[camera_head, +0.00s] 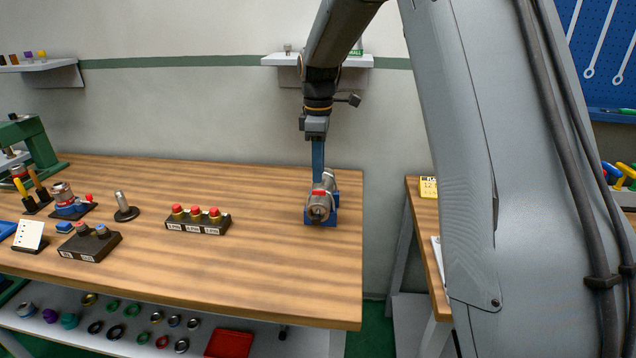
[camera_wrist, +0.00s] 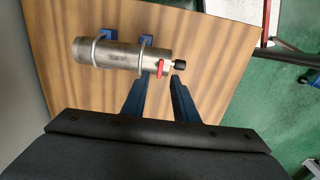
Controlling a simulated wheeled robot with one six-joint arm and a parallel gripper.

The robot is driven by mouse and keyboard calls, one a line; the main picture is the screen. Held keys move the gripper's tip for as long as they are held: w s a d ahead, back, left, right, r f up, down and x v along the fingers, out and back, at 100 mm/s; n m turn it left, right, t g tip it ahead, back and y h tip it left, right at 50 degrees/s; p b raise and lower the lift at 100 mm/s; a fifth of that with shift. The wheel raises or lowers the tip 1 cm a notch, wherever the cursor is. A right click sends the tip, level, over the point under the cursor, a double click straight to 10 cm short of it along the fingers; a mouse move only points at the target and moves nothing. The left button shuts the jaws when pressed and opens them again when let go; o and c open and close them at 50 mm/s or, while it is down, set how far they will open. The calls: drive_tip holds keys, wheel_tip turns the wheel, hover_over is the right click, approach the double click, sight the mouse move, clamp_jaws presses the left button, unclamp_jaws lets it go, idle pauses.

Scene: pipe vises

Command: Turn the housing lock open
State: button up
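The housing is a grey metal cylinder (camera_head: 320,210) lying in a blue cradle (camera_head: 334,214) near the right end of the wooden bench. In the wrist view the cylinder (camera_wrist: 110,57) lies across the picture under two metal clamps. A small red lock lever (camera_wrist: 160,68) sits near its right end, beside a black-tipped stub (camera_wrist: 179,65). The red part also shows in the head view (camera_head: 319,193). My gripper (camera_wrist: 160,79) has its two blue fingers apart and empty, with the red lever just beyond and between their tips. In the head view my gripper (camera_head: 318,180) points down over the housing.
A black box with red buttons (camera_head: 198,219) stands left of the housing. An upright metal pin on a round base (camera_head: 124,207) and a dark box with knobs (camera_head: 90,242) are farther left. The bench top (camera_head: 270,270) is clear in front of the housing.

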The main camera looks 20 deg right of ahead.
drive_tip(key=shift+r, duration=1.4)
drive_tip(key=s+f+m, duration=0.3)
drive_tip(key=s+m, duration=0.1)
drive_tip(key=s, duration=0.5)
drive_tip(key=s+f+m+t, duration=0.1)
drive_tip(key=s+f+m, duration=0.3)
drive_tip(key=s, duration=0.5)
drive_tip(key=s+f+m, duration=0.4)
drive_tip(key=s+m, duration=0.2)
drive_tip(key=s, duration=0.4)
drive_tip(key=shift+d, duration=0.45)
